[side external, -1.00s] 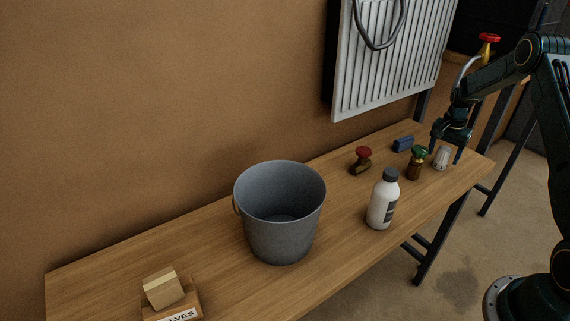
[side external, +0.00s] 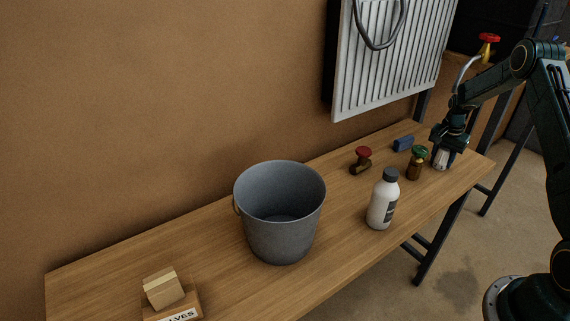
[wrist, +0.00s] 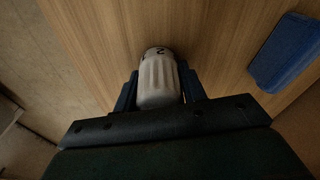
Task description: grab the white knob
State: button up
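The white knob (wrist: 160,80) is a ribbed, pale cylinder with a dark mark like a "2" on its end. It stands on the wooden bench near its right end, and it also shows in the side view (side external: 441,160). My gripper (wrist: 160,92) is over it, with one dark finger on each side. The fingers lie close against the knob's sides and look shut on it. The knob appears to be still on the bench. The palm bar hides its near end in the wrist view.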

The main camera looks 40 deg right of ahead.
jog(key=shift+r, duration=0.1)
notch_tip(320, 180, up, 20)
dwell(1.0)
jog(key=shift+w+a, duration=0.1)
dwell(0.4)
